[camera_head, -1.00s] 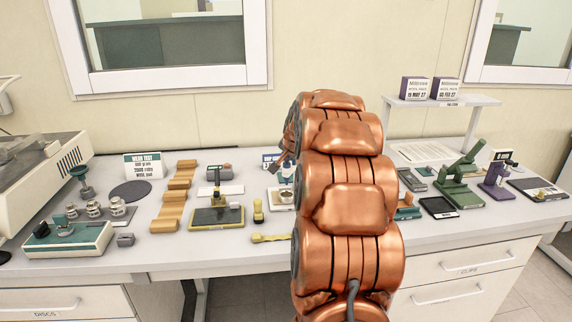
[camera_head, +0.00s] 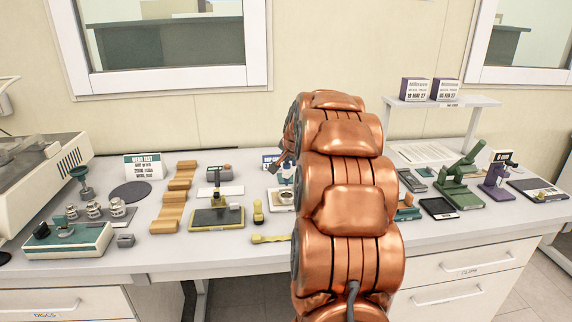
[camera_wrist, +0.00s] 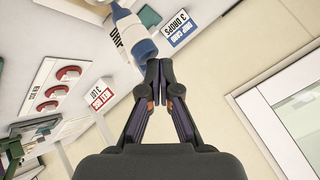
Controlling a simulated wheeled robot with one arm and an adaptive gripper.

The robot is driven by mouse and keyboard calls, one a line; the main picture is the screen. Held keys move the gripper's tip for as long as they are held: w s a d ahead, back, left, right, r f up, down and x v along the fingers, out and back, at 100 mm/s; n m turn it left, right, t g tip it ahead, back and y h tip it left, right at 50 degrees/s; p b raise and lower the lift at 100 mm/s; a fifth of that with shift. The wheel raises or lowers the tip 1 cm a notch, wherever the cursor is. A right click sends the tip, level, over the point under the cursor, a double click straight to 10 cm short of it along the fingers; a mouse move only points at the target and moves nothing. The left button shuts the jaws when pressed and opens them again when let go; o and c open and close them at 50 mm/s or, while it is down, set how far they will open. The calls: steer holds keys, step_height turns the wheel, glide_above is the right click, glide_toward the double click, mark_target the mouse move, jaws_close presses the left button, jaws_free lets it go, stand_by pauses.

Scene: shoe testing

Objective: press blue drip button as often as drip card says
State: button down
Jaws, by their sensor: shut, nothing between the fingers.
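The drip card (camera_wrist: 182,25) is white with a blue band and reads "3 DROPS" in the wrist view. Its edge shows behind my arm in the head view (camera_head: 269,161). The drip unit (camera_wrist: 130,32) is a white and blue body beside the card, with the lettering "DRIP" partly visible. Its blue end (camera_wrist: 145,50), which may be the button, is close to my fingertips; I cannot tell whether they touch. My gripper (camera_wrist: 160,68) is shut and empty. In the head view my copper arm hides most of the drip unit.
A wear test card (camera_head: 143,166), a yellow-edged tray (camera_head: 217,219) and wooden blocks (camera_head: 174,200) are on the bench left of my arm. Green clamps (camera_head: 458,188) and a purple stand (camera_head: 495,181) are on the right. The wrist view shows a panel with red round parts (camera_wrist: 55,90).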

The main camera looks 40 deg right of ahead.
mark_target(288, 164)
steer(key=shift+r, duration=0.5)
steer(key=shift+r, duration=0.1)
steer(key=shift+r+p, duration=1)
steer(key=shift+r, duration=1.45)
